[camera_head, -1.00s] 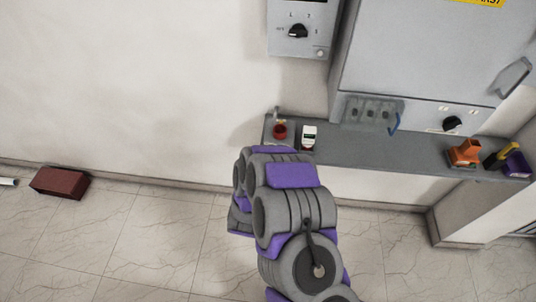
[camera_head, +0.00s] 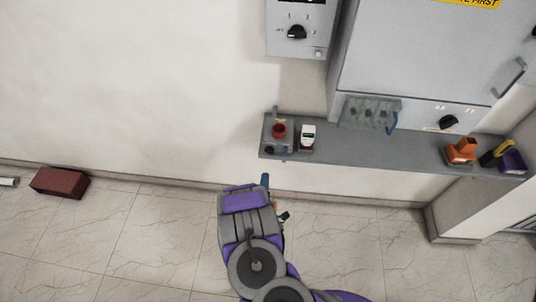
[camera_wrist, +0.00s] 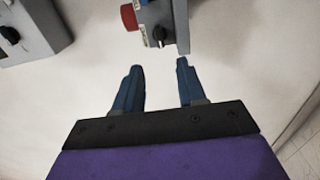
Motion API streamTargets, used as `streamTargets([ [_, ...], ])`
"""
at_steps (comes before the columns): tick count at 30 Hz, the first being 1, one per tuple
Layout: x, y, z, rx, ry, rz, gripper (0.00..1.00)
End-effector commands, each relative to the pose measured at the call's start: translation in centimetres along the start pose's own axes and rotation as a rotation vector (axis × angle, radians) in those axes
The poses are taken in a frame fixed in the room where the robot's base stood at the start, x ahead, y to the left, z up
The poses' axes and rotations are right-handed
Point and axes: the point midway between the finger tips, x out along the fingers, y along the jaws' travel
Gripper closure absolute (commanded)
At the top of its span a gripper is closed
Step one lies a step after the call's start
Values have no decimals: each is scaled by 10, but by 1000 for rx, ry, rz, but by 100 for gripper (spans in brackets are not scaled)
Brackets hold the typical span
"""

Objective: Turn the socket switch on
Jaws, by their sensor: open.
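My gripper (camera_wrist: 160,76) is open and empty, with two blue fingers apart in the wrist view. Ahead of it in that view is a grey box (camera_wrist: 167,12) with a red button (camera_wrist: 129,17) and a small black rotary knob (camera_wrist: 158,37). The fingers appear apart from the knob. In the head view a red button (camera_head: 279,130) and a dark knob (camera_head: 269,150) sit at the left end of the grey shelf. My gripper is mostly hidden behind my arm there, below that end. No readable label shows which control is the socket switch.
A wall box with a black selector knob (camera_head: 297,32) hangs above. A grey cabinet (camera_head: 420,55) with another knob (camera_head: 448,122) stands right. The grey shelf (camera_head: 385,152) holds a white device (camera_head: 308,136) and an orange item (camera_head: 461,151). A brown block (camera_head: 60,182) lies on the floor.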

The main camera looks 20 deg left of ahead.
Motion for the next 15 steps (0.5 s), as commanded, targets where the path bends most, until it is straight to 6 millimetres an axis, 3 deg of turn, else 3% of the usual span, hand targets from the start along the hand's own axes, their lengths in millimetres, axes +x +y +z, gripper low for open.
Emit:
streamTargets([
  [6,42,1,0,1,-1,1,60],
  [15,88,-1,0,-1,1,1,60],
])
